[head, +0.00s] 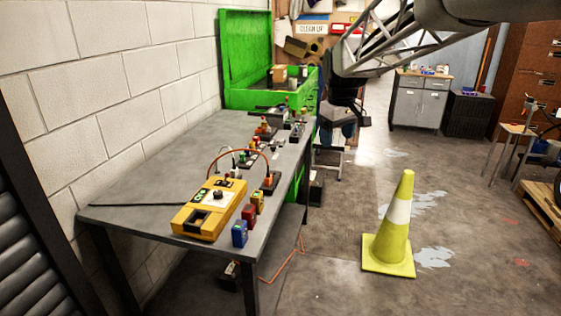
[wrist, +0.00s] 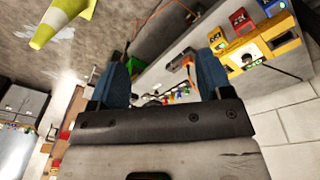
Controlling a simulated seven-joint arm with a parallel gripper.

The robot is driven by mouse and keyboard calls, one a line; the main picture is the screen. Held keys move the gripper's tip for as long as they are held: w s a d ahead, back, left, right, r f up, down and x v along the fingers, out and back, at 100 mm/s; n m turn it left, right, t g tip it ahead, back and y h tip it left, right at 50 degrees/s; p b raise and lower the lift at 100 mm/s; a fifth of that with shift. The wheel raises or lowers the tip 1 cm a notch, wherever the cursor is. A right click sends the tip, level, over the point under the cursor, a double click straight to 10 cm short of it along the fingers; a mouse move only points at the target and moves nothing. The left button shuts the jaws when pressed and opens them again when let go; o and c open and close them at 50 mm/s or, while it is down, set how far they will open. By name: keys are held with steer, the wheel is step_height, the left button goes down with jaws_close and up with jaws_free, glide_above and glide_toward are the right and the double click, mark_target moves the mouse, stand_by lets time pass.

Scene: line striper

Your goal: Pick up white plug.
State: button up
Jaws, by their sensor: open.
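My gripper (head: 348,118) hangs in the air to the right of the grey workbench (head: 150,165), apart from everything on it. In the wrist view my gripper (wrist: 162,72) is open, with two blue fingers spread and nothing between them. I cannot pick out the white plug with certainty. Small plugs and cables lie in the middle and far part of the bench, including a thin pale cable and an orange cable, too small to tell apart. In the wrist view small coloured parts show between the fingers, far off.
A yellow device (head: 210,207) sits at the bench's near end, beside a blue block (head: 240,234) and a red block (head: 249,217). A green chest (head: 246,50) stands at the far end. A yellow-green cone (head: 394,230) stands on the floor. A block wall borders the bench's left.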

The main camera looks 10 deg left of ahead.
steer(key=w+a+f+n, duration=0.2)
steer(key=w+a+f, duration=0.1)
steer(key=w+a, duration=0.55)
steer(key=n+g, duration=0.1)
steer(key=n, duration=0.6)
glide_above(236, 168)
step_height(236, 168, down, 15)
steer(key=shift+d, duration=0.1)
steer(key=shift+f, duration=0.1)
steer(key=shift+f, duration=1.15)
steer(key=shift+f, duration=0.15)
steer(key=shift+f, duration=2.5)
steer(key=shift+c, duration=0.3)
